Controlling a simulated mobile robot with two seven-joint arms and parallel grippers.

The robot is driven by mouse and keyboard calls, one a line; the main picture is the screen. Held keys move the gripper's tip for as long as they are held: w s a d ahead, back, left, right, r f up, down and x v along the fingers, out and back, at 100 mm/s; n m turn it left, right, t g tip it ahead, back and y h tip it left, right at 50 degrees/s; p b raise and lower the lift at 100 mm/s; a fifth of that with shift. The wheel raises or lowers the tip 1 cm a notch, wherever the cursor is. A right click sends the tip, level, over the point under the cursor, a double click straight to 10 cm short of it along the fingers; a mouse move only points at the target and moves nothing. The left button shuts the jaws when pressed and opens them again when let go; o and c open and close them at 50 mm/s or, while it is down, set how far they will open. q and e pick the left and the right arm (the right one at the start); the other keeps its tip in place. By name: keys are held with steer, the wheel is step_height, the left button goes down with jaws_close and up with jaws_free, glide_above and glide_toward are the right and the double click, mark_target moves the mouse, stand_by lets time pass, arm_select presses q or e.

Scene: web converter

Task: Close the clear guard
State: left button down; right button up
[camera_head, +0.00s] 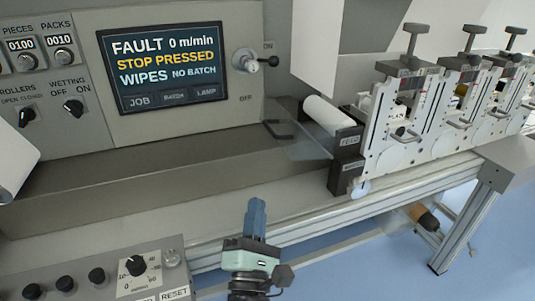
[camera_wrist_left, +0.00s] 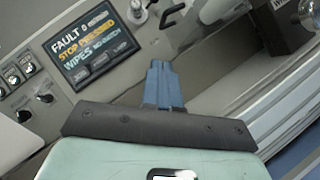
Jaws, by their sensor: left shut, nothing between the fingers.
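The clear guard (camera_head: 308,147) is a see-through panel beside the white roller, at the right end of the grey machine housing. It is faint, and I cannot tell its exact angle. A dark bar handle (camera_head: 278,130) shows at its left side; a dark handle also shows at the top of the left wrist view (camera_wrist_left: 173,14). My left gripper (camera_head: 257,205) has blue fingers, shut and empty, in front of the housing and well below the handle. Its fingers (camera_wrist_left: 158,70) also show in the left wrist view, apart from the handle. My right gripper is not in view.
The screen (camera_head: 165,55) reads FAULT, STOP PRESSED. A white roller (camera_head: 328,114) and white slotted stations (camera_head: 400,125) stand to the right. A control panel with knobs (camera_head: 95,277) is at the lower left. A grey frame rail (camera_head: 320,217) crosses below; blue floor lies beyond.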

arm_select(q)
steer(key=s+d+r+p+x, duration=0.1)
steer(key=d+x, duration=0.1)
steer(key=x, duration=1)
steer(key=shift+r, duration=0.35)
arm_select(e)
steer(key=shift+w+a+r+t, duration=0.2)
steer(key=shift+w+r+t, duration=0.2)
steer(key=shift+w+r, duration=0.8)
arm_select(q)
steer(key=shift+d+r, duration=0.1)
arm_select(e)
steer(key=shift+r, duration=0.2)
